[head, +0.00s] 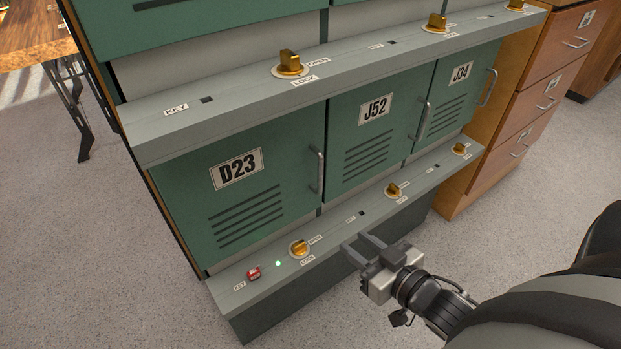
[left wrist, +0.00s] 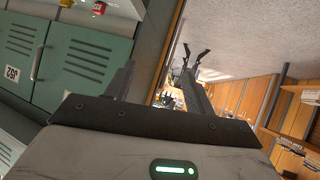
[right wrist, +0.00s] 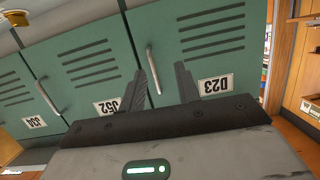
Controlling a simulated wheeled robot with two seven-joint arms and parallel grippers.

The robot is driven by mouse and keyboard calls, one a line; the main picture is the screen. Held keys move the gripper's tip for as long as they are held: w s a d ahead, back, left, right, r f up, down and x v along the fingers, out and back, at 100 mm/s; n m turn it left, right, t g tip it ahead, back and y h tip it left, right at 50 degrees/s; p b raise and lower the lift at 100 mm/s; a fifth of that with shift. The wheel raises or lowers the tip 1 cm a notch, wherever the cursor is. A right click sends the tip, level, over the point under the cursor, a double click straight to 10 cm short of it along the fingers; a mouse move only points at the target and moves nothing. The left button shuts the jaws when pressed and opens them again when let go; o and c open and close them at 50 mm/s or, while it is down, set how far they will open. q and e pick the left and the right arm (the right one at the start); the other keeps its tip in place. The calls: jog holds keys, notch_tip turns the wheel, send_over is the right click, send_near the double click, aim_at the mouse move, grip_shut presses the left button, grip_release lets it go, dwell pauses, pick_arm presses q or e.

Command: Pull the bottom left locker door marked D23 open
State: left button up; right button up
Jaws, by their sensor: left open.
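The D23 door (head: 240,187) is a green vented locker door at the left of the lower row, and it looks closed. Its grey upright handle (head: 317,172) is on its right edge. In the right wrist view the door (right wrist: 215,45) appears upside down, with its handle (right wrist: 153,68) seen near one finger. Below it are a brass knob (head: 298,248) between OPEN and LOCK labels and a red key piece (head: 253,273). My right gripper (head: 356,243) is open and empty, below and right of the handle. My left gripper (left wrist: 160,78) is open and empty, outside the head view.
Doors J52 (head: 374,130) and J34 (head: 461,90) stand to the right, closed. A grey ledge (head: 200,122) with brass knobs juts out above the doors. A wooden drawer cabinet (head: 538,100) is on the right. The carpet (head: 130,300) in front is clear.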

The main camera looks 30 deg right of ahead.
jog(key=d+r+n+t+y, duration=0.2)
jog(key=d+r+y, duration=0.15)
jog(key=d, duration=0.25)
jog(key=b+x, duration=0.1)
jog(key=x, duration=1.4)
jog(key=shift+d, duration=0.2)
jog(key=shift+w+r, duration=0.1)
grip_shut()
